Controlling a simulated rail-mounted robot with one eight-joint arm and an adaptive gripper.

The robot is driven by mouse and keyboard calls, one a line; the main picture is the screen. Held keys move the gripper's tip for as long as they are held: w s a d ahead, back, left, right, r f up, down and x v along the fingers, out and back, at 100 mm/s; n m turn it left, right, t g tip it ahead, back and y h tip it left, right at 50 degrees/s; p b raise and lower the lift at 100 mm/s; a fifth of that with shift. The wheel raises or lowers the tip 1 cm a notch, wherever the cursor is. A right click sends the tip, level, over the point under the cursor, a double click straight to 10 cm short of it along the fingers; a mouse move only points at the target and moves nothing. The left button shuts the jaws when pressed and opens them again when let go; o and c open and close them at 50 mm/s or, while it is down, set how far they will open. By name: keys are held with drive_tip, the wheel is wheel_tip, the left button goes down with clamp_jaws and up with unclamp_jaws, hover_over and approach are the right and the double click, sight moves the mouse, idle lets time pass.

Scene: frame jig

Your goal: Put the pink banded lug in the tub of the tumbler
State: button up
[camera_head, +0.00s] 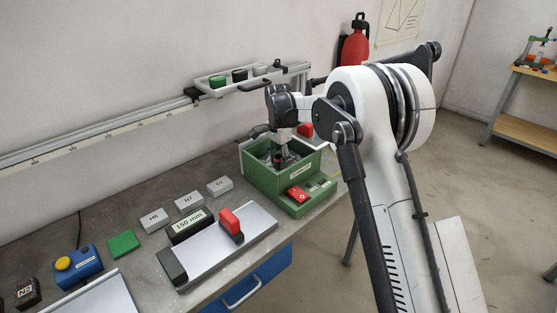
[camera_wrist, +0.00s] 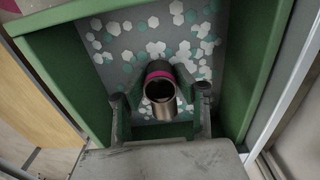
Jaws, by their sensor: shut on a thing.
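The pink banded lug (camera_wrist: 160,84) is a short metal tube with a pink band near its far end. It sits between the two fingers of my gripper (camera_wrist: 160,106) in the wrist view, its open end towards the camera. My gripper (camera_head: 283,158) is shut on it, inside the green walls of the tumbler (camera_head: 264,181). Below the lug, the tub (camera_wrist: 110,64) has a grey floor with white and teal hexagonal pieces. In the head view the lug is small and mostly hidden by my gripper and the tub wall. I cannot tell how far it is above the tub's floor.
The tumbler's front has a red switch (camera_head: 298,194). To its left is a metal plate fixture with a red block (camera_head: 231,223), and grey labelled blocks (camera_head: 189,202). A shelf with several round pots (camera_head: 239,75) hangs on the wall behind. Green walls stand close around my gripper.

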sight(279, 157)
drive_tip(key=shift+f, duration=0.15)
drive_tip(key=o, duration=1.2)
wheel_tip(279, 157, up, 13)
drive_tip(key=s+d+r+n+t, duration=0.2)
drive_tip(key=s+d+r, duration=0.4)
drive_tip(key=s+d, duration=0.3)
drive_tip(key=s+d+r+n+t, duration=0.1)
drive_tip(key=s+d+r+n, duration=0.1)
drive_tip(key=s+d+r, duration=0.65)
drive_tip(key=s+d+f+n+t, duration=0.1)
drive_tip(key=s+d+f, duration=0.1)
drive_tip(key=s, duration=0.7)
drive_tip(key=s+d+f+n+t, duration=0.1)
drive_tip(key=s+d+f+n, duration=0.1)
drive_tip(key=s+f, duration=0.3)
drive_tip(key=s+d+f+n+t, duration=0.1)
drive_tip(key=s+d+f+t, duration=0.1)
drive_tip(key=s, duration=1.1)
drive_tip(key=shift+s+d+f+n, duration=0.1)
drive_tip(key=shift+d+f+n, duration=0.3)
drive_tip(key=shift+d+f, duration=0.5)
